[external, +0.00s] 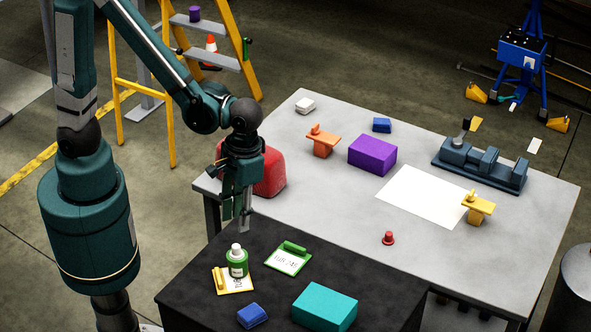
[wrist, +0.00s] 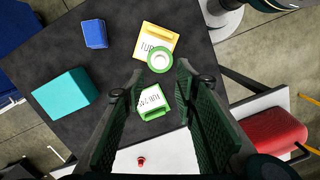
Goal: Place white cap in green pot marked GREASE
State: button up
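A green pot or bottle (external: 237,264) with a white label stands upright on the black table. A white cap (external: 236,248) sits on its top. In the wrist view the cap (wrist: 160,58) shows from above, with green around it. No GREASE lettering is readable. The pot stands on a yellow-edged card (external: 231,284), beside a green-edged card (external: 288,258) whose lettering is hard to read. My gripper (external: 237,214) points down above and behind the pot, apart from it. In the wrist view its fingers (wrist: 159,72) are spread and empty.
On the black table are a teal box (external: 325,305) and a small blue block (external: 252,315). A red rounded object (external: 268,172) stands close behind my gripper. The grey table holds a purple box (external: 372,154), a red knob (external: 388,238) and a vise (external: 482,164).

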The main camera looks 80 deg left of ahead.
jog(key=shift+w+r, duration=0.15)
jog(key=shift+r, duration=1.2)
jog(key=shift+a, duration=0.1)
jog(key=a+r+m+t, duration=0.2)
jog(key=a+r+t, duration=0.2)
jog(key=a+r, duration=0.4)
jog(key=a+r+m+t, duration=0.1)
jog(key=a+r+t, duration=0.3)
jog(key=a, duration=1.6)
notch_tip(320, 180, up, 4)
jog(key=shift+s+a+f+m+t, duration=0.15)
jog(key=shift+s+a+m+t, duration=0.15)
jog(key=shift+m, duration=0.1)
jog(key=shift+f, duration=0.1)
